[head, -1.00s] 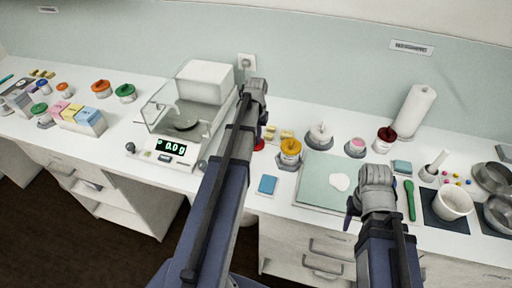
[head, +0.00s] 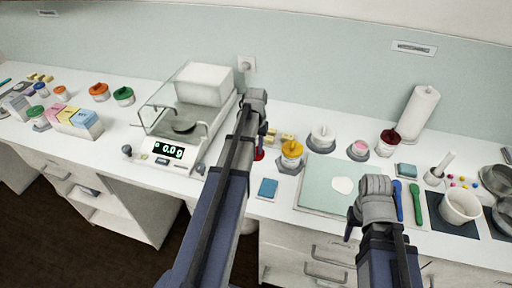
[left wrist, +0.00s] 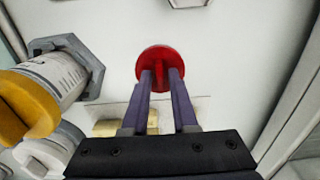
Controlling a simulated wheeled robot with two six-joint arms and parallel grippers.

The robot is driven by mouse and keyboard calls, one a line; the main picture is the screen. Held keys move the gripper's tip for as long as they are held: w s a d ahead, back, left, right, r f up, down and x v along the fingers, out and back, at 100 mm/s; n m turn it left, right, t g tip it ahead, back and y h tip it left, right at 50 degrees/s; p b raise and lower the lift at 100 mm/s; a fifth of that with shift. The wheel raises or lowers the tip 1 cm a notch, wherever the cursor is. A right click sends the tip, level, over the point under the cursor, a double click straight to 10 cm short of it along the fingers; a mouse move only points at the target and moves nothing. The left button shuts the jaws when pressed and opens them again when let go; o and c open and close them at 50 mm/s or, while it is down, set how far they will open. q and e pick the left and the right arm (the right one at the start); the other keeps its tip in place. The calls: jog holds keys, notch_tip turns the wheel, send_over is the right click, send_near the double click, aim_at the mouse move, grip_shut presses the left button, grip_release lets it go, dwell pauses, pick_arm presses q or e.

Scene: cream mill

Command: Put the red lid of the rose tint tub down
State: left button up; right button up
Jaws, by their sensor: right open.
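The red lid (left wrist: 158,62) is between the two fingertips of my left gripper (left wrist: 161,78), which are shut on its upright red grip. In the head view the lid (head: 258,154) shows as a small red patch below my left gripper (head: 262,140), close over the bench between scale and yellow-lidded tub. Whether it touches the bench I cannot tell. The rose tint tub (head: 358,148) seems to be the open one with pink contents behind the green mat. My right gripper (head: 364,216) is open over the mat's front right edge; its fingertips are partly hidden.
The scale (head: 170,150) stands left of the lid. The yellow-lidded tub (head: 291,152) and yellow blocks (head: 286,138) are close on its right. A blue pad (head: 267,188) lies in front. Bare white bench shows around the lid. Blue and green spatulas (head: 414,203) lie right of the mat.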

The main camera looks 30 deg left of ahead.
aim_at(257, 149)
pick_arm(q)
jog(key=shift+o, duration=0.9)
notch_tip(257, 149, up, 12)
jog(key=p, duration=1.2)
jog(key=shift+r, duration=0.15)
jog(key=s+d+m, duration=0.2)
jog(key=s+d, duration=0.3)
jog(key=d, duration=0.5)
jog(key=s+d+m, duration=0.2)
jog(key=s+d, duration=0.4)
jog(key=d, duration=0.4)
jog(key=s+d+m+y, duration=0.1)
jog(key=s+d, duration=0.4)
jog(key=d, duration=0.5)
jog(key=shift+s+d+m, duration=0.25)
jog(key=shift+m, duration=0.45)
